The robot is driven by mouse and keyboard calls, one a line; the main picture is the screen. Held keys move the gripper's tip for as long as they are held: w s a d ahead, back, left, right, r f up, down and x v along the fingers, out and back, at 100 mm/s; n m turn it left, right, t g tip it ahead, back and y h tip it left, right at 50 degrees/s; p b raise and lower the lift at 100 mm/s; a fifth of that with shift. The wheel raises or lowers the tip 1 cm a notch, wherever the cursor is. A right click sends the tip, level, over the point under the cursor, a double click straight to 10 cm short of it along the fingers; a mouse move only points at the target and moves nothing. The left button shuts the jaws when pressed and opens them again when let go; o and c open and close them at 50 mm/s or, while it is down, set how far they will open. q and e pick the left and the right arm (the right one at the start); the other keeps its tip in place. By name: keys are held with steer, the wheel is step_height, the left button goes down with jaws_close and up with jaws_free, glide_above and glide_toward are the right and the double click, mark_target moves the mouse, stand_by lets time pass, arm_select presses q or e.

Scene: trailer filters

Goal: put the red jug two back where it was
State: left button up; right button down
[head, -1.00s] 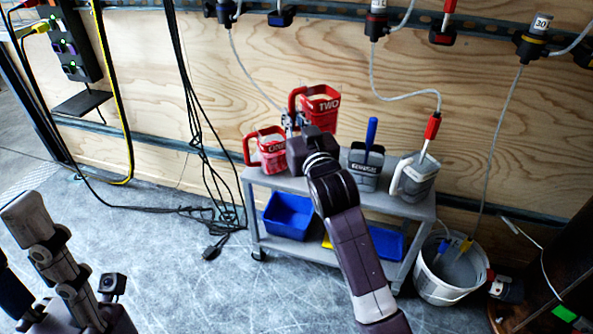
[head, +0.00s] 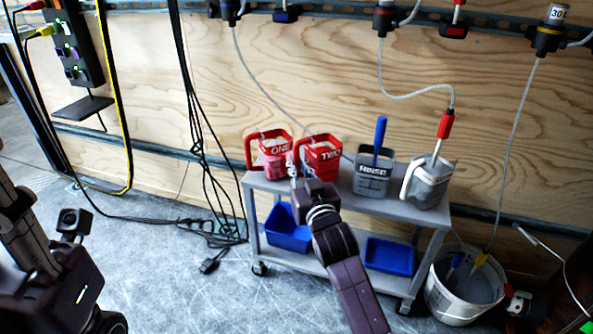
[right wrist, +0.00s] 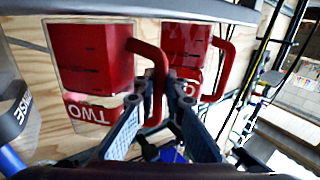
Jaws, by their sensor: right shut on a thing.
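The red jug two (head: 323,154), marked "TWO", stands upright over the cart's top (head: 335,196), between jug one and the grey rinse jug. I cannot tell whether its base touches the cart. My right gripper (head: 298,180) is shut on its handle, at the jug's left side. In the right wrist view, which is upside down, jug two (right wrist: 92,60) is close up, with its handle between the fingers (right wrist: 162,95). The red jug one (head: 274,156) is just left of jug two and a little behind. My left gripper is not in view; only parts of its arm show.
The grey rinse jug (head: 373,178) with a blue-handled brush and another grey jug (head: 428,184) stand on the cart's right. Blue bins (head: 389,256) sit on the lower shelf. A white bucket (head: 464,292) stands at right. Black cables hang at left.

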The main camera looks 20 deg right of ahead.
steer(key=shift+f, duration=0.1)
stand_by(0.3)
steer(key=c, duration=2)
jaws_free()
steer(key=shift+f, duration=0.15)
